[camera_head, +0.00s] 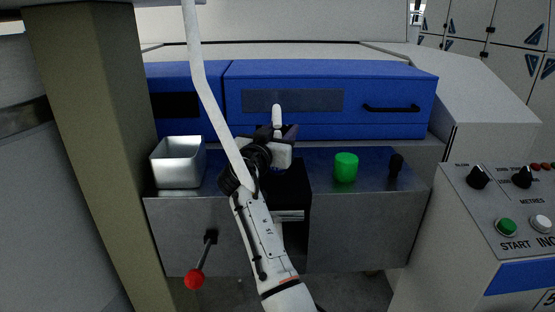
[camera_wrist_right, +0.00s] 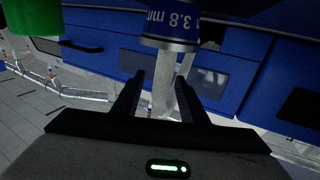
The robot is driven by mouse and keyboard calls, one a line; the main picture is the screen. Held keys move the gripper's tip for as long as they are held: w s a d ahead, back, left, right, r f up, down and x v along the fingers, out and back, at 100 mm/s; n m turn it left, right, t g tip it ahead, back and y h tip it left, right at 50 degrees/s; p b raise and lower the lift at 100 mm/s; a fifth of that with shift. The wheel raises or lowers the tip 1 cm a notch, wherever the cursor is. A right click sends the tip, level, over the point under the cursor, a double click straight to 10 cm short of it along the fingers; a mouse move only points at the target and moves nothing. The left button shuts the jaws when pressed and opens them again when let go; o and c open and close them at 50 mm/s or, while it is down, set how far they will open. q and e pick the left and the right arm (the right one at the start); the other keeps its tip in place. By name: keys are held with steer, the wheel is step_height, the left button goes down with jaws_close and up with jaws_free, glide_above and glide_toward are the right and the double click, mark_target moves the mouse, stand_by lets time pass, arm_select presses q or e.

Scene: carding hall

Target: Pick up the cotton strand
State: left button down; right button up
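A short white cotton strand (camera_head: 277,116) stands up out of my right gripper in the head view. In the right wrist view the strand (camera_wrist_right: 167,98) comes out of a blue cylinder (camera_wrist_right: 170,30) marked "3.8 mm" and lies between my right fingers (camera_wrist_right: 161,77). There is a gap at the left finger, so my right gripper (camera_head: 280,134) looks open around it. Whether the strand touches the right finger I cannot tell. A long white strand-like band (camera_head: 205,90) hangs from the top and overlaps my right wrist. My left gripper is out of view.
A metal bin (camera_head: 178,164) stands left on the steel bench. A green cylinder (camera_head: 346,167) and a black knob (camera_head: 396,166) stand right. A red-knobbed lever (camera_head: 195,279) sticks out below. A blue cover (camera_head: 395,92) stands behind; a control panel (camera_head: 480,205) is at right.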

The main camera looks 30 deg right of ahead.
steer(key=shift+w+d, duration=0.3)
steer(key=shift+d, duration=0.15)
jaws_close()
steer(key=shift+r, duration=0.1)
